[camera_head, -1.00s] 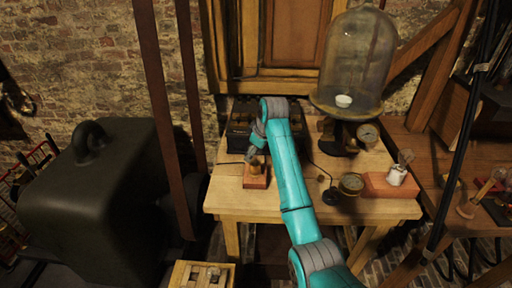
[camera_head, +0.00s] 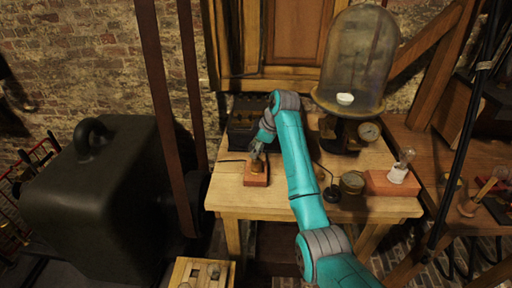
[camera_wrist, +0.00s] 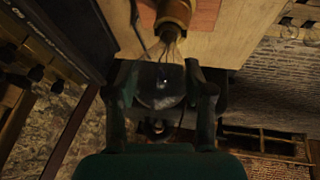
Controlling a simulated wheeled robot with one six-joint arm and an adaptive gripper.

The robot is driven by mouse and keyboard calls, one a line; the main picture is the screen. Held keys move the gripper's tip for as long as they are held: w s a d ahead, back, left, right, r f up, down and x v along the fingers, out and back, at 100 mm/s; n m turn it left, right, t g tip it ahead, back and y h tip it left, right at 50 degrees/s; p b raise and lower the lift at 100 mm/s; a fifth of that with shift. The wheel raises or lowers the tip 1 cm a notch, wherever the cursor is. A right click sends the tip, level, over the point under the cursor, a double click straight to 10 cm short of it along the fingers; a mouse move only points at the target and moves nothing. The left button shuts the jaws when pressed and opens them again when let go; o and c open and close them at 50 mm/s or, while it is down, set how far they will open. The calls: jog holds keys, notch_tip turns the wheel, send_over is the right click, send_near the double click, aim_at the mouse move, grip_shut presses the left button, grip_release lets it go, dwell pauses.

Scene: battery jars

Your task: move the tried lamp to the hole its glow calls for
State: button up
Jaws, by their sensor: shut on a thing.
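My gripper (camera_head: 258,146) is over the red-brown block (camera_head: 256,178) at the left front of the wooden table. In the wrist view my gripper (camera_wrist: 163,92) is shut on a clear glass lamp (camera_wrist: 164,78), held between the two fingers. The lamp's narrow end points to the brass socket (camera_wrist: 175,12) on the block. I cannot tell whether the lamp is seated in the socket or just clear of it. The glass looks dark, with only a small bright spot. A wooden box with round holes or knobs (camera_head: 202,272) stands below the table front.
A dark belt crosses at left.

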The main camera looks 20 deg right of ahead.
jog(key=shift+n+g, duration=0.3)
jog(key=shift+n, duration=0.6)
jog(key=n+g+y, duration=0.1)
jog(key=n+g, duration=0.1)
jog(key=n, duration=0.2)
jog(key=shift+n, duration=0.4)
jog(key=shift+n+g+y, duration=0.3)
jog(key=shift+n, duration=0.5)
jog(key=n+g, duration=0.2)
jog(key=n, duration=0.3)
jog(key=shift+s+d, duration=0.1)
jog(key=shift+f, duration=0.1)
jog(key=shift+r, duration=0.25)
jog(key=shift+r, duration=0.35)
